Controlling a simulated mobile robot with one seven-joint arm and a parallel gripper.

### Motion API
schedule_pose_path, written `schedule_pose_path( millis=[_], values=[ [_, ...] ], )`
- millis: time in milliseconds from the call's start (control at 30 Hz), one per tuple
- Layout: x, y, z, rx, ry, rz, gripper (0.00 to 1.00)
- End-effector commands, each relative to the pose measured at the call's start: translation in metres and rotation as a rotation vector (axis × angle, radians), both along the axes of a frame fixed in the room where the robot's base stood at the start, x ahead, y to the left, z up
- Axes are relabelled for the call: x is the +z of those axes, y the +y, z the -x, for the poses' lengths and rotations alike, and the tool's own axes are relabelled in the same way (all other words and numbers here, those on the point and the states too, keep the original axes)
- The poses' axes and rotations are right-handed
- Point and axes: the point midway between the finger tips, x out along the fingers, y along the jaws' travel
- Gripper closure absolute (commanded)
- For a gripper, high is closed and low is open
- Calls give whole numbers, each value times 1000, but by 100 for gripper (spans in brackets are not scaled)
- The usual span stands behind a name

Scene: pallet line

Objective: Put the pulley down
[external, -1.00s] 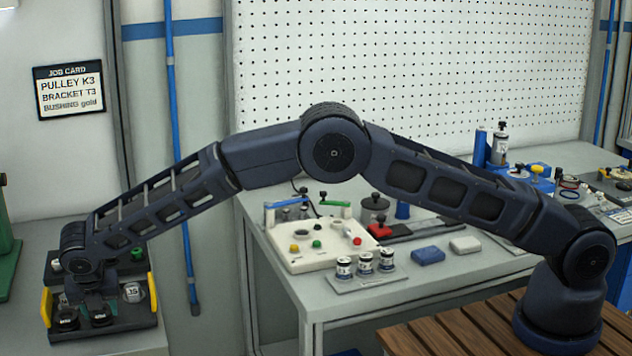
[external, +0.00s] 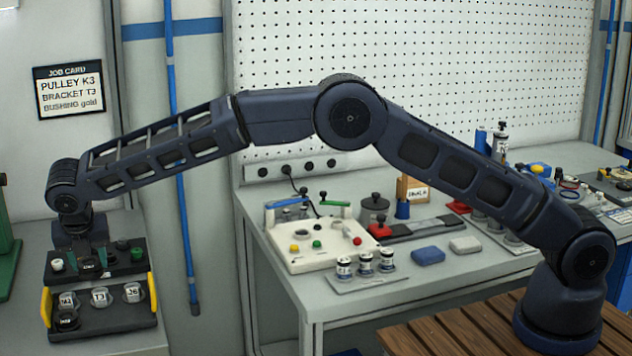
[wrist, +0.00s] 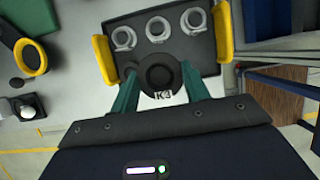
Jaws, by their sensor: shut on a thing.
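The pulley (wrist: 160,76) is a dark round part with a white K3 label. My gripper (wrist: 159,82) is shut on it, with a green finger on each side. In the external view my gripper (external: 86,250) is above the dark tray (external: 120,323), and the pulley (external: 88,267) shows as a dark shape under it, with its details hard to make out. In the wrist view the pulley overlaps the near part of the tray (wrist: 207,60).
The tray has yellow handles (external: 46,307) and holds several labelled parts, among them one marked T3 (external: 100,297) and a dark one (external: 67,320) at front left. A green stand (external: 8,240) is at the far left. A job card (external: 68,92) reads PULLEY K3.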

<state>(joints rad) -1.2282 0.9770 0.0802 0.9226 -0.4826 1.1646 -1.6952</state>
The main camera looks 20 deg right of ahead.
Motion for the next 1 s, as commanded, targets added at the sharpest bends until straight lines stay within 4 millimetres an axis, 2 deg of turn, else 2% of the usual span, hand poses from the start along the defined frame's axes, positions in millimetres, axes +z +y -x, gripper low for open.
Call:
schedule_pose_path(
  millis=[33,200,400,767,867,1000],
  values=[
    [14,0,0,0,0,-2,80],
    [48,0,-1,-1,-1,-3,80],
    [70,0,0,0,0,0,80],
    [78,-2,-3,-4,0,1,80],
    [79,-9,-15,-27,1,0,80],
    [81,-36,-51,-97,4,0,80]
  ],
)
